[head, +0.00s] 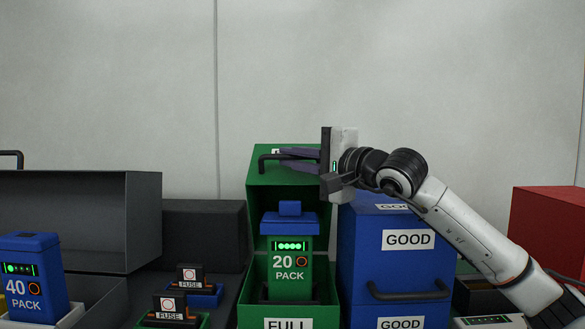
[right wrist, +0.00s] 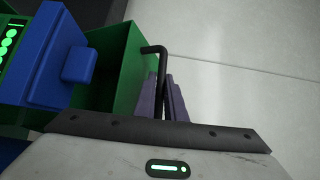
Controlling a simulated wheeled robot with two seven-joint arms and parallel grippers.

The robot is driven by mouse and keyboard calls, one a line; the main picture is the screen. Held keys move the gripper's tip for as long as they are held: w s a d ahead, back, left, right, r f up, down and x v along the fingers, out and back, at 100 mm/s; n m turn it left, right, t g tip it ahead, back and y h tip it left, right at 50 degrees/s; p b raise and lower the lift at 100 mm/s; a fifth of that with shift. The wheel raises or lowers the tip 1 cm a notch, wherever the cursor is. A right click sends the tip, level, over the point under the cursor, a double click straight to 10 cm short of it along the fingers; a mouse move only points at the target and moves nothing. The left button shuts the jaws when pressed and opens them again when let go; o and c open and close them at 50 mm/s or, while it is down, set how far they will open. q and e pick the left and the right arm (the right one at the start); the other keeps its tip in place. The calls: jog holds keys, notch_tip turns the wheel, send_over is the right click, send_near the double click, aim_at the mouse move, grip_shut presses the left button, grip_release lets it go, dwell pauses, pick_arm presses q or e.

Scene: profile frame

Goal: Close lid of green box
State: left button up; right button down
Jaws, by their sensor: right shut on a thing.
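The green box (head: 245,309) stands in the middle of the head view, labelled "FULL". Its lid (head: 256,180) is open, raised at the back, with a black handle (head: 263,161) near its top. A green and blue "20 PACK" (head: 289,272) stands upright in the box. My right gripper (head: 284,159) reaches in from the right, its fingers shut on the handle. The right wrist view shows the fingers (right wrist: 160,88) around the black handle (right wrist: 155,49), beside the green lid (right wrist: 118,62). My left gripper is not in view.
Blue "GOOD" boxes (head: 385,270) stand close on the right, under my right arm. A red box (head: 553,225) is at far right. On the left are an open dark grey box (head: 90,215), a "40 PACK" (head: 32,280) and fuses (head: 190,278). The space above is free.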

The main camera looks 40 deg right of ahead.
jog(key=shift+s+a+f, duration=0.1)
jog(key=shift+s, duration=0.05)
jog(key=c, duration=1.8)
grip_release()
pick_arm(q)
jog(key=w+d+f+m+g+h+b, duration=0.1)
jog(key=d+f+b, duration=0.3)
jog(key=b, duration=0.4)
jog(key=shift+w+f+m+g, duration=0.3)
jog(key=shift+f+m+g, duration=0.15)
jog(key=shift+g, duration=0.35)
pick_arm(e)
jog(key=s, duration=1)
jog(key=shift+s+d, duration=0.2)
jog(key=shift+d, duration=0.1)
